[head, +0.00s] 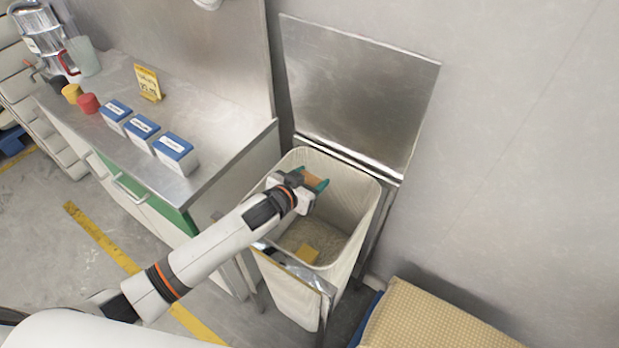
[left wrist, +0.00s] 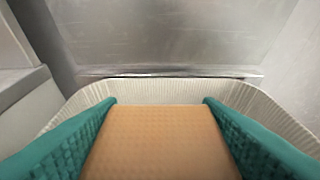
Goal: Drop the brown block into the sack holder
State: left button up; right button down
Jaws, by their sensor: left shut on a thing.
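The brown block (left wrist: 158,143) is held between the teal fingers of my left gripper (left wrist: 160,125), which is shut on it. In the head view my left gripper (head: 316,184) reaches over the open sack holder (head: 357,235), and the brown block (head: 312,178) shows between the fingertips, above the opening. The sack holder has a pale ribbed liner and a raised metal lid behind it. My right gripper is not in view.
A metal counter (head: 215,135) stands left of the sack holder, bearing several blue-lidded boxes (head: 176,152), a yellow sign (head: 148,82), and red and yellow cups. A stack of yellowish woven material (head: 430,318) lies at the lower right. A wall is behind.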

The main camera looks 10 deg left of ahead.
pick_arm(q)
jog(key=o, duration=1.1)
jog(key=shift+o, duration=0.2)
jog(key=shift+s, duration=0.1)
jog(key=shift+s+a+r, duration=0.15)
jog(key=shift+s, duration=0.15)
jog(key=v, duration=1.1)
jog(key=shift+b, duration=0.35)
